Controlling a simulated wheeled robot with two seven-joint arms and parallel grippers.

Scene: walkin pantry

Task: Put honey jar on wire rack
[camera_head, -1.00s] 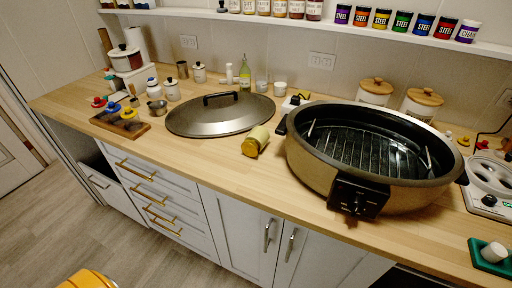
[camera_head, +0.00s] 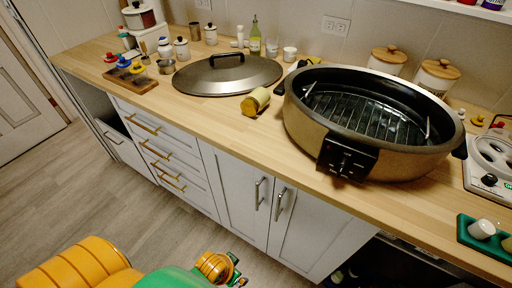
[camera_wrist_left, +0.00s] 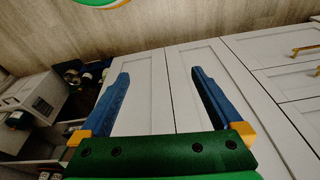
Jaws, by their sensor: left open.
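A jar with a golden lid (camera_head: 255,101), which looks like the honey jar, lies on its side on the wooden counter, lid end towards the front. It is just left of the large electric roaster (camera_head: 300,118). The wire rack (camera_head: 365,112) lies inside the roaster pan and looks empty. My left arm comes in low at the bottom of the head view, below the counter and in front of the cabinets. In the left wrist view my left gripper (camera_wrist_left: 159,75) has its blue fingers wide apart with nothing between them, facing white cabinet doors.
A domed metal lid (camera_head: 228,74) lies left of the jar. A wooden tray (camera_head: 130,82) with coloured knobbed pieces is further left. A hotplate (camera_head: 490,165) and a green tray (camera_head: 487,238) stand at the right. The counter's front strip before the jar is clear.

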